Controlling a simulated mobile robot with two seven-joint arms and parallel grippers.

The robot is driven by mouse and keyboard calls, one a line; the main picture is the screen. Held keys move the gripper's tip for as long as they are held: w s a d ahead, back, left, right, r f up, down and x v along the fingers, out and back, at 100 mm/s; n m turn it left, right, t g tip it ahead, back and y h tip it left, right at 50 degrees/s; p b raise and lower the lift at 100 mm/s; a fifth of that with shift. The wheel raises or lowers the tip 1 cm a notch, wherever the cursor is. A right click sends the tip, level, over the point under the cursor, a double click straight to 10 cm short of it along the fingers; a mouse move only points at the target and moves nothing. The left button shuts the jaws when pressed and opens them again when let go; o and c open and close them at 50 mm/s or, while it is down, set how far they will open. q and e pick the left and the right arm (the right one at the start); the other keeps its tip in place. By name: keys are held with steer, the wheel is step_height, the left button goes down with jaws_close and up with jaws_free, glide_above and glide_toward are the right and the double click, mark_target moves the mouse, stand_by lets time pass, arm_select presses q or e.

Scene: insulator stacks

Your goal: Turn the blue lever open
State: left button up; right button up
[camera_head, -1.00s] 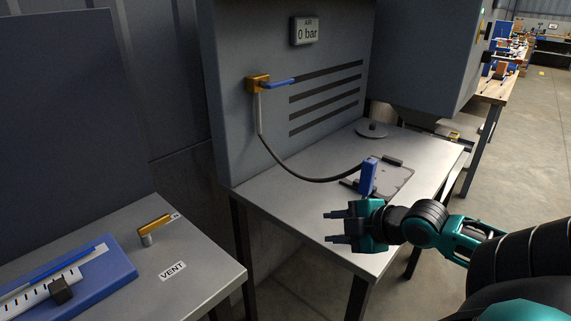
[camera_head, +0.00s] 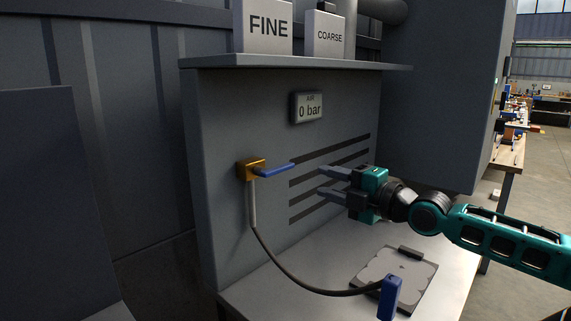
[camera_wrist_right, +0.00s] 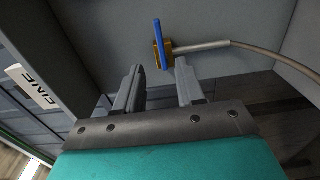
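The blue lever (camera_head: 274,171) sticks out to the right from a brass valve (camera_head: 251,168) on the grey back panel. A hose hangs from the valve. My right gripper (camera_head: 322,181) is open and empty, to the right of the lever and apart from it, with its fingers pointing left. In the right wrist view the blue lever (camera_wrist_right: 160,43) and brass valve (camera_wrist_right: 167,47) appear beyond the open fingers (camera_wrist_right: 158,72). The gauge (camera_head: 307,107) above reads 0 bar. My left gripper is not in view.
The hose (camera_head: 283,271) curves down to a blue-handled tool (camera_head: 389,298) by a grey plate (camera_head: 424,284) on the bench. A shelf (camera_head: 300,63) above carries boxes marked FINE (camera_head: 268,27) and COARSE (camera_head: 329,37). Dark slots (camera_head: 350,150) line the panel behind my gripper.

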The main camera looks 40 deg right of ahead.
mark_target(286, 169)
steer(key=shift+w+a+r+b, duration=0.1)
steer(key=shift+w+b, duration=0.1)
steer(key=shift+w, duration=1.55)
steer(key=shift+w+a+f+b, duration=0.15)
steer(key=shift+w+b, duration=0.1)
steer(key=shift+w, duration=1.55)
steer(key=shift+w+a+r+b, duration=0.1)
steer(key=shift+w+r+b, duration=0.1)
steer(key=shift+w, duration=1.55)
steer(key=shift+w+a, duration=0.1)
steer(key=shift+w, duration=1.1)
steer(key=shift+c, duration=0.2)
jaws_close()
